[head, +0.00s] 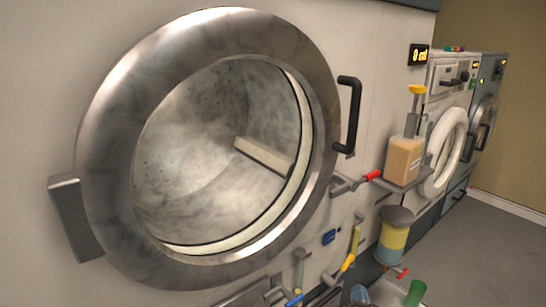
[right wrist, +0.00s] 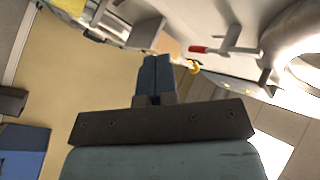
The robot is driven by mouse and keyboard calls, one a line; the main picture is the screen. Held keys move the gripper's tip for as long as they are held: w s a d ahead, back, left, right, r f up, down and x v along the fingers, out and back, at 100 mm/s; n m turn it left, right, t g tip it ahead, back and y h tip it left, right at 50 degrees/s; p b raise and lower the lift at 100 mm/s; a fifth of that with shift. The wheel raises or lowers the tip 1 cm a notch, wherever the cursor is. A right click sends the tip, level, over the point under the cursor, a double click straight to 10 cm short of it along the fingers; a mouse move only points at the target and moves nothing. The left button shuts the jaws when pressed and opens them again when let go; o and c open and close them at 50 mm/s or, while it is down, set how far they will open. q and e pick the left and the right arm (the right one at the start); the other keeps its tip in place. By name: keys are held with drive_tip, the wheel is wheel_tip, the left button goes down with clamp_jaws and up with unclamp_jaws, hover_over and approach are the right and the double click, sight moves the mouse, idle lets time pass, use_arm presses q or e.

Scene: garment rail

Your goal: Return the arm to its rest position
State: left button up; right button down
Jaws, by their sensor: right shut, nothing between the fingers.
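My right gripper (right wrist: 155,62) shows in the right wrist view, its two blue-grey fingers together and nothing between them. Its dark palm bar lies below the fingers. The fingertips are near some wall fittings in that picture; I cannot tell the exact gap. I cannot make out either gripper for certain in the head view. My left gripper is not in view.
A large washer with a round steel-rimmed opening (head: 105,110) fills the head view's left. A black handle (head: 350,115), soap bottle (head: 404,160), red-handled valve (head: 362,178) and yellow-blue container (head: 393,240) stick out at right. Grey floor (head: 500,235) is clear at far right.

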drive_tip(key=d+r+n+y, duration=0.15)
drive_tip(key=d+n, duration=0.35)
drive_tip(key=d, duration=1.5)
drive_tip(key=s+a+r+n+g+y, duration=0.1)
drive_tip(key=s+a+r+n+y, duration=0.1)
drive_tip(key=s+a+n+y, duration=0.45)
drive_tip(key=s+a+r+n+g+y, duration=0.1)
drive_tip(key=s+a+r+n+y, duration=0.2)
drive_tip(key=s+a, duration=0.7)
drive_tip(key=s+a+r+n+g+y, duration=0.35)
drive_tip(key=s+a+r, duration=0.35)
drive_tip(key=s+a, duration=0.4)
wheel_tip(320, 180, up, 9)
drive_tip(key=w+a+m+t+h+p, duration=0.2)
drive_tip(key=m+h+p, duration=0.35)
drive_tip(key=p, duration=0.65)
use_arm(q)
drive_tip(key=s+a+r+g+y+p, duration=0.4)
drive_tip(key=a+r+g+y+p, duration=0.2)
drive_tip(key=p, duration=1.9)
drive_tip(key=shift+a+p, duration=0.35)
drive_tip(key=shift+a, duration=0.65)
use_arm(e)
drive_tip(key=s+d+r+g+h, duration=0.3)
drive_tip(key=s+d+g, duration=0.1)
drive_tip(key=d+g, duration=0.1)
drive_tip(key=shift+s+d+m, duration=0.35)
drive_tip(key=shift+d, duration=0.45)
